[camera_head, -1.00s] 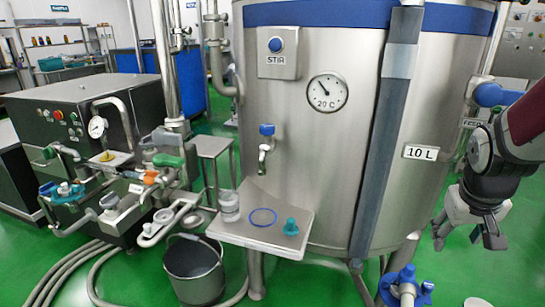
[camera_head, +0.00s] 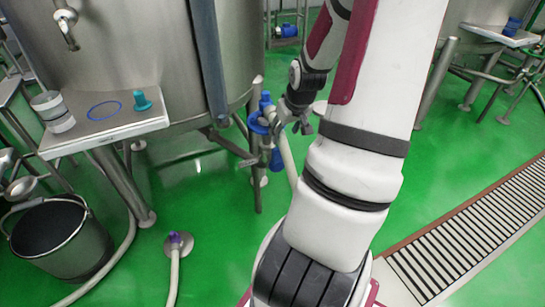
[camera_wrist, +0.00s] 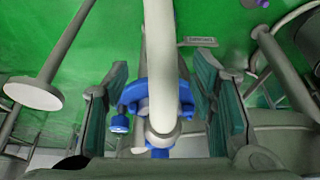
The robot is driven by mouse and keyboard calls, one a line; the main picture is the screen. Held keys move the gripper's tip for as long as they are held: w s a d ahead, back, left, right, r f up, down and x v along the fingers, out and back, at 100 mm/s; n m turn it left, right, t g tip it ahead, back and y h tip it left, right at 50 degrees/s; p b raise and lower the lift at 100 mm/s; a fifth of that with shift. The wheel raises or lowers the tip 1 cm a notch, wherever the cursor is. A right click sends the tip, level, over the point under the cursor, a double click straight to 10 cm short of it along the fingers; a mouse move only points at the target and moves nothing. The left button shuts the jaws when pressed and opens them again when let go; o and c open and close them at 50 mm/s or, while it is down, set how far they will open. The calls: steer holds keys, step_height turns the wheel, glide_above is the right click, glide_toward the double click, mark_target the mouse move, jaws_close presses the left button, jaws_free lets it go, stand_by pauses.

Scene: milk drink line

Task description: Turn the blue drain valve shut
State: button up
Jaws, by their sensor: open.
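The blue drain valve (camera_head: 257,123) sits low under the right side of the steel tank, on a pale pipe. In the wrist view a curved blue part of it (camera_wrist: 133,92) wraps partly around the pale pipe, with a small blue knob (camera_wrist: 120,124) to its left. My gripper (camera_head: 289,127) is at the valve's right side in the head view. In the wrist view my gripper (camera_wrist: 162,108) is open, its green-padded fingers on either side of the blue part and pipe, with gaps visible. The pipe hides some of the valve.
The steel tank (camera_head: 130,45) and its grey leg stand close left of my gripper. A shelf (camera_head: 95,128) holds a clear jar, blue ring and teal piece. A floor grate (camera_head: 455,240) lies right; green floor is open between.

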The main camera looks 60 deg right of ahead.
mark_target(278, 149)
steer(key=b+x, duration=0.7)
steer(key=x, duration=0.6)
steer(key=shift+f, duration=0.1)
steer(key=shift+s, duration=0.1)
jaws_close()
